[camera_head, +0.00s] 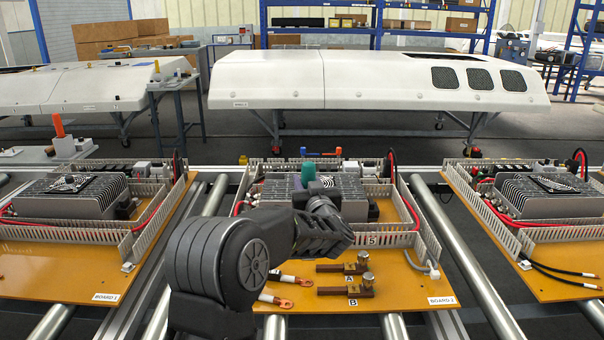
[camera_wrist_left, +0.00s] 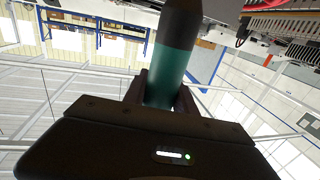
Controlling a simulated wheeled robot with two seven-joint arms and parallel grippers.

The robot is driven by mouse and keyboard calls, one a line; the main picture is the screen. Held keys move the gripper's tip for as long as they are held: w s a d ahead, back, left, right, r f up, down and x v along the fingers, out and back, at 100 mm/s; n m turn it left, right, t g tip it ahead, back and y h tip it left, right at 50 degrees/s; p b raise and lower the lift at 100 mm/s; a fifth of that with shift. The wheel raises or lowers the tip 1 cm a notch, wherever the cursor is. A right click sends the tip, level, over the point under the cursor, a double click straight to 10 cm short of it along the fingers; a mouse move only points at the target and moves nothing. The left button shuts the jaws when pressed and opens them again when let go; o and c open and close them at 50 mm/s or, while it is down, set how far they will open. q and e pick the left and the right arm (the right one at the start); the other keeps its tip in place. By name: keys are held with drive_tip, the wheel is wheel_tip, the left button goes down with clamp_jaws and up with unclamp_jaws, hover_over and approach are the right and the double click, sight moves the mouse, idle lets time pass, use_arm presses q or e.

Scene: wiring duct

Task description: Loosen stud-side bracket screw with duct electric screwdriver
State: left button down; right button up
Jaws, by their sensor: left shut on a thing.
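The electric screwdriver shows as a teal and black cylinder (camera_wrist_left: 177,62) in the left wrist view. My left gripper (camera_wrist_left: 162,93) is shut on it, one finger on each side of the teal body. In the head view the teal end (camera_head: 308,172) stands above my left gripper (camera_head: 318,195), over the middle of BOARD 2 (camera_head: 405,292). The far end of the tool is outside the wrist view, and the gripper and arm cover part of the board. I cannot make out the stud-side bracket screw. Two metal studs on blocks, A (camera_head: 362,258) and B (camera_head: 366,279), sit at the board's front. My right gripper is not in view.
Slotted grey duct walls (camera_head: 420,240) and a finned unit (camera_head: 352,200) surround the tool. Copper cable lugs (camera_head: 281,277) lie left of the studs. BOARD 1 (camera_head: 40,270) and another board (camera_head: 560,265) flank it on metal rollers (camera_head: 470,275). The front right of BOARD 2 is open.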

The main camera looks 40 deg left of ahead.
use_arm(q)
drive_tip(key=shift+w+a, duration=0.15)
drive_tip(key=shift+d+r, duration=0.2)
drive_tip(key=shift+s, duration=0.2)
drive_tip(key=shift+s+d, duration=0.1)
drive_tip(key=shift+d, duration=0.05)
wheel_tip(320, 180, down, 5)
drive_tip(key=b, duration=0.3)
drive_tip(key=shift+f, duration=0.15)
idle(1.2)
